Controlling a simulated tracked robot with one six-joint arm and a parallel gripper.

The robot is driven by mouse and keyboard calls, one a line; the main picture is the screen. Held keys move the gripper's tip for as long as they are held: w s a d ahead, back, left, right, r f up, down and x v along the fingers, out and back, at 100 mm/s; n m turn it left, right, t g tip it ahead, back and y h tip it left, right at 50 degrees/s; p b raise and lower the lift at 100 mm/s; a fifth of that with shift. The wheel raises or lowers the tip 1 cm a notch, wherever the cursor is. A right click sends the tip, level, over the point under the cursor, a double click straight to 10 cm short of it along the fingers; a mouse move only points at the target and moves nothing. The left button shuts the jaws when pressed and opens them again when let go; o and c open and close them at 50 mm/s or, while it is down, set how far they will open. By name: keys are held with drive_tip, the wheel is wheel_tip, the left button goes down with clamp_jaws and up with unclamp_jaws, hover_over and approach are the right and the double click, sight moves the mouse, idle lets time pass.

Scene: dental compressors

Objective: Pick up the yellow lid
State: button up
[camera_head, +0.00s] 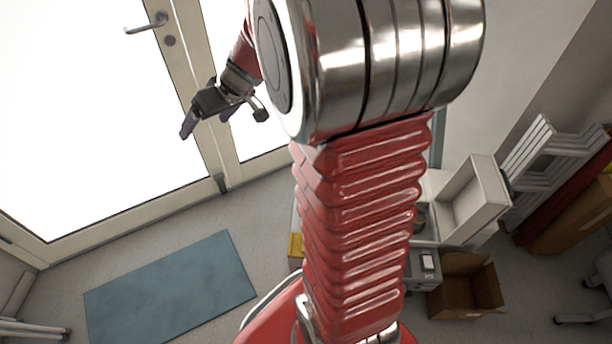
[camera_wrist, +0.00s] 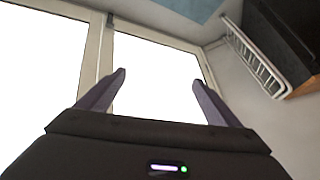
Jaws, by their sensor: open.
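A small yellow patch (camera_head: 295,246) shows low beside the left edge of my red arm in the head view. It may be the yellow lid, but my arm hides most of that spot, so I cannot tell its full shape. My gripper (camera_head: 207,122) is raised in front of the glazed door, up and to the left of the yellow patch and well apart from it. In the wrist view my gripper (camera_wrist: 158,79) has its two fingers spread with nothing between them. No yellow thing shows in the wrist view.
A blue mat (camera_head: 170,290) lies on the floor before the glazed door (camera_head: 100,120). An open cardboard box (camera_head: 465,285), a pale open box (camera_head: 473,200) and white racks (camera_head: 545,150) stand on the right. The floor around the mat is clear.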

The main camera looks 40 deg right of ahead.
drive_tip(key=w+d+f+m+t+h, duration=0.1)
drive_tip(key=w+d+f, duration=0.5)
drive_tip(key=d+f, duration=0.65)
drive_tip(key=s+d+f+m+h, duration=0.2)
drive_tip(key=d+f, duration=1.2)
drive_tip(key=d, duration=0.1)
drive_tip(key=s+d+f+m+g, duration=0.1)
drive_tip(key=s+d+f, duration=0.2)
drive_tip(key=s+f, duration=0.3)
drive_tip(key=s+d+f+g+h, duration=0.1)
drive_tip(key=s+d+f, duration=0.3)
drive_tip(key=f, duration=1.1)
drive_tip(key=s+d+f+m+g+h, duration=0.1)
drive_tip(key=s+d+f, duration=0.3)
drive_tip(key=s+f, duration=0.5)
drive_tip(key=shift+s+f+m+g, duration=0.25)
drive_tip(key=shift+f+m+g, duration=0.05)
drive_tip(key=shift+f, duration=0.35)
drive_tip(key=shift+w+f, duration=0.15)
drive_tip(key=shift+f, duration=4.25)
drive_tip(key=shift+x, duration=0.75)
drive_tip(key=shift+d+f, duration=0.1)
drive_tip(key=shift+x, duration=2.45)
